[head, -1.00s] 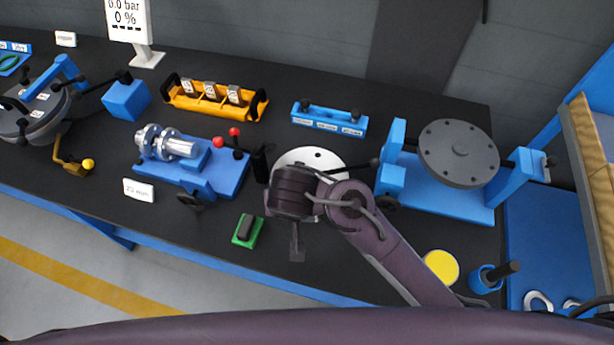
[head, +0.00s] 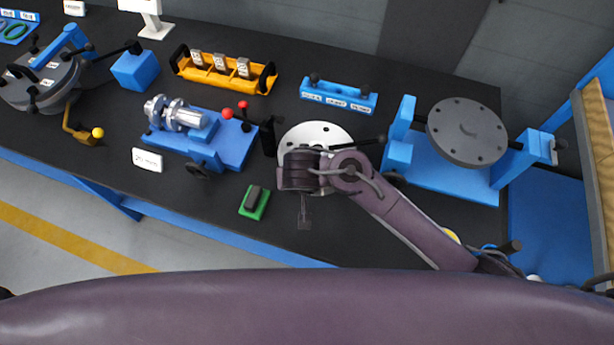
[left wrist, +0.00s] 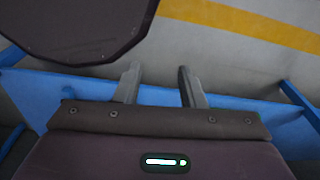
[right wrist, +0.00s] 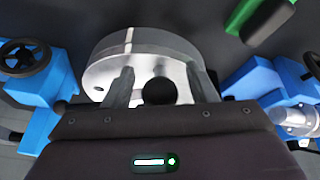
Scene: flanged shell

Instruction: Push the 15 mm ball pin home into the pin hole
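The silver flanged shell (head: 318,131) lies on the bench below my right wrist, which covers part of it in the head view. In the right wrist view the shell's metal face (right wrist: 150,48) has holes near its rim. A black ball (right wrist: 158,91), apparently the ball pin's head, shows between the fingers of my right gripper (right wrist: 160,80). The fingers are apart, with gaps on both sides of the ball. The pin's shank and its depth in the hole are hidden. My left gripper (left wrist: 158,80) is open and empty near the blue bench frame, over the floor.
A blue fixture with silver parts (head: 205,140) stands left of the shell. A blue stand with a dark grey disc (head: 466,132) stands right. A green block (head: 254,202) lies in front, an orange tray (head: 222,73) and a blue rack (head: 338,96) behind.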

